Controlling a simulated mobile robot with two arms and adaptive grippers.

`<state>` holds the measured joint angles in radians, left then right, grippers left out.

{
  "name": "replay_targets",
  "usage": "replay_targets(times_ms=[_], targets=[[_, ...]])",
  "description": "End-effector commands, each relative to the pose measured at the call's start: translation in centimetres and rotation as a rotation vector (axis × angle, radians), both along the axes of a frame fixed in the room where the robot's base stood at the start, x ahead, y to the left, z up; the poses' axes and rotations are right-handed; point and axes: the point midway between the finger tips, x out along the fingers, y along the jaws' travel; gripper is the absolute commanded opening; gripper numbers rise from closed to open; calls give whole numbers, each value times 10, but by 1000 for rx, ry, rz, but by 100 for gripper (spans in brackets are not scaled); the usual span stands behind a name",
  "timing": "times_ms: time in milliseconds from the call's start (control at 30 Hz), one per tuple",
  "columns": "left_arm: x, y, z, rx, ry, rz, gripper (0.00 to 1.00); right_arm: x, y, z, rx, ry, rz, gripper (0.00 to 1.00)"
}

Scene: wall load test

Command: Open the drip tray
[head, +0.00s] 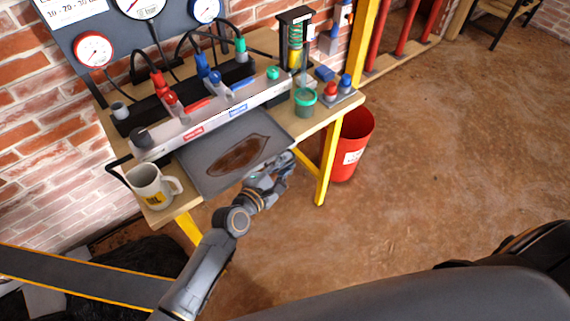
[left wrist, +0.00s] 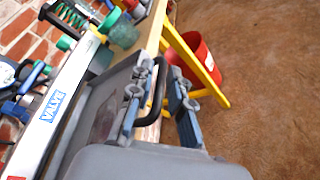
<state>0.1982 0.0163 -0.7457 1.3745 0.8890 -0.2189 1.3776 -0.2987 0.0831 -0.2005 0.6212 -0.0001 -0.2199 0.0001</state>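The drip tray (head: 204,158) is a grey flat tray with a brown stain, in front of the valve bar on the workbench. Its grey surface also shows in the left wrist view (left wrist: 93,110). A black loop handle (left wrist: 161,85) stands at its front edge. My left gripper (head: 287,164) is at the tray's front edge. In the left wrist view its two fingers (left wrist: 160,68) are apart, one on each side of the handle, with a gap visible. In the head view the handle is hidden by the gripper. My right gripper is not in view.
A mug (head: 150,187) stands on the bench left of the tray. The valve bar (head: 215,118) runs behind it. A green-lidded jar (head: 305,103) stands to the right. A red bin (head: 352,150) is beside the yellow bench leg (head: 327,165). The floor in front is clear.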

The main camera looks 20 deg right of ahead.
Motion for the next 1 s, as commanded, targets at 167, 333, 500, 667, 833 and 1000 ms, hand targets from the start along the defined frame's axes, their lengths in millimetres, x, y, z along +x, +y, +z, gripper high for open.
replay_targets(times_ms=[167,333,500,667,833,1000], targets=[[2,-2,-1,0,1,1,19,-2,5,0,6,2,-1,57],[1,-2,-1,1,0,1,11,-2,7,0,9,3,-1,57],[1,-1,-1,1,0,1,0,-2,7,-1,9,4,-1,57],[1,-1,-1,0,1,1,0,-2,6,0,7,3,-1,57],[-13,-7,1,-2,4,0,0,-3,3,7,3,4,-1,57],[-15,-7,-1,0,1,0,0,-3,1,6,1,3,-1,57]])
